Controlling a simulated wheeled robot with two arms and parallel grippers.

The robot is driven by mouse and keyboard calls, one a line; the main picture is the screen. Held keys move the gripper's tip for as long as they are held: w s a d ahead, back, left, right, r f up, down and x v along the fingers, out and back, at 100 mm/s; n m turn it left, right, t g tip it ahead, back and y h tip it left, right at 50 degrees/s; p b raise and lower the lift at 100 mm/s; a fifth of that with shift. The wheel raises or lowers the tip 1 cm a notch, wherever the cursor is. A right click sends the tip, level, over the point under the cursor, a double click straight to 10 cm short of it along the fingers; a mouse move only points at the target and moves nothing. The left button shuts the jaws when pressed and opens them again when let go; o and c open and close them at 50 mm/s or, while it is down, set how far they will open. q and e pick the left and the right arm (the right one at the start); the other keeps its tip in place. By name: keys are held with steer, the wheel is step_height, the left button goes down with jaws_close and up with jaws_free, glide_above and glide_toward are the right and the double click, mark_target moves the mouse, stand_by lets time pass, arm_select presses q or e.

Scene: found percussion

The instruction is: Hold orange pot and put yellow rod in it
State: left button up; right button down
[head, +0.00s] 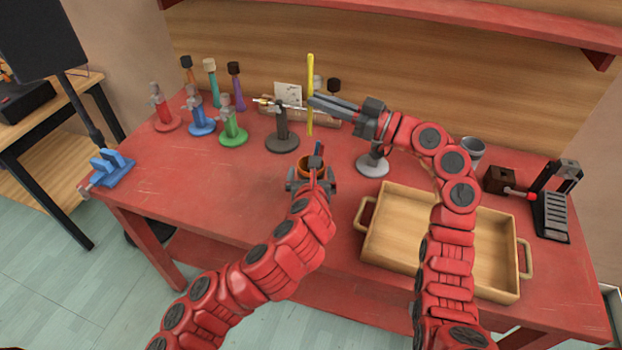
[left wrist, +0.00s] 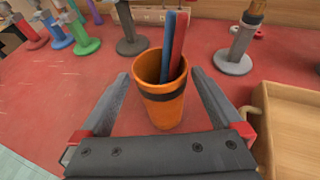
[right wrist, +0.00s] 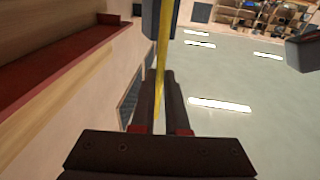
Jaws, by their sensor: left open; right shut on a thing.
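The orange pot (head: 305,167) stands on the red table; in the left wrist view the orange pot (left wrist: 163,108) has a dark band and holds a blue stick and a red stick. My left gripper (head: 311,180) is open, with its fingers on either side of the pot, seemingly apart from it. The yellow rod (head: 310,80) is upright at the back of the table, held by my right gripper (head: 316,102), which is shut on it. The rod (right wrist: 161,70) also shows between the fingers in the right wrist view. The pot's lower part is hidden in the head view.
A wooden tray (head: 372,240) lies at the right front. A dark stand (head: 282,140) with a thin bar and a grey stand (head: 372,164) are behind the pot. Red, blue and green stands (head: 233,134) are at the left. A black pedal device (head: 552,215) is at the right edge.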

arm_select(q)
steer(key=shift+x, duration=3)
steer(key=c, duration=1.4)
